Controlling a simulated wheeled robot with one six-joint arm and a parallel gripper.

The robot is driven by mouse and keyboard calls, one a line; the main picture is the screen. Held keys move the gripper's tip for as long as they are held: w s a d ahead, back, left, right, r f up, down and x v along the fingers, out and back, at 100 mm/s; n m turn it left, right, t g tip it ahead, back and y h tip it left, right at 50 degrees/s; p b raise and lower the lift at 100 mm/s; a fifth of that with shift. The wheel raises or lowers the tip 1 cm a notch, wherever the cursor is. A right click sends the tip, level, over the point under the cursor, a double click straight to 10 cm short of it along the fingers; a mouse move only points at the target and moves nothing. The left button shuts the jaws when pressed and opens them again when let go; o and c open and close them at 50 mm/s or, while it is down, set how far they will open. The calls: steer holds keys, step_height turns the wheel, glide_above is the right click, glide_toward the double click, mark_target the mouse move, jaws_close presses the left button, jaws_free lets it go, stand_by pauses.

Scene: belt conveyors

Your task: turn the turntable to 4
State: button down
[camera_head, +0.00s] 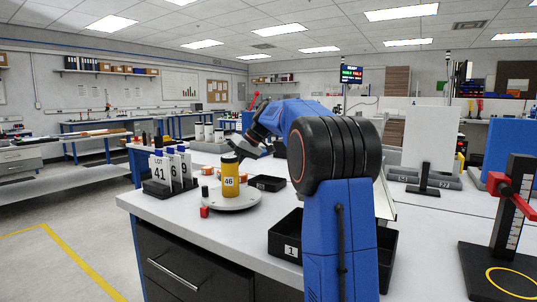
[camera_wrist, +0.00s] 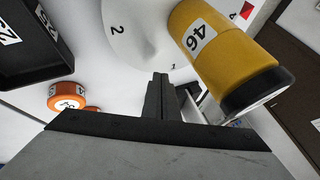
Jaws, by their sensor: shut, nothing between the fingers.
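The turntable (camera_head: 240,203) is a pale round disc on the bench, left of my arm in the head view. In the wrist view its white top (camera_wrist: 135,35) shows the numerals 2 and 1; a 4 is not readable. A yellow bottle (camera_head: 230,188) with a black cap and label 46 stands on the disc; it also shows in the wrist view (camera_wrist: 220,50). My gripper (camera_wrist: 160,80) is shut and empty, its fingertips close to the disc's edge beside the bottle. I cannot tell whether they touch the disc.
A small red block (camera_head: 204,212) sits by the disc's front left edge. A black rack with numbered cards (camera_head: 158,170) stands left. A black tray (camera_head: 267,183) lies behind right, and a bin marked 1 (camera_head: 286,240) stands in front. Orange round pieces (camera_wrist: 62,97) lie near the disc.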

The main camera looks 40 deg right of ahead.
steer(key=d+m, duration=0.1)
steer(key=s+d+m+t+h, duration=0.1)
steer(key=m+t+h, duration=0.1)
steer(key=m, duration=0.1)
steer(key=shift+s+d, duration=0.25)
steer(key=shift+d, duration=0.15)
steer(key=shift+m, duration=0.4)
steer(key=d, duration=0.2)
steer(key=s+d, duration=0.1)
steer(key=d, duration=0.1)
steer(key=shift+s, duration=0.15)
steer(key=v, duration=1)
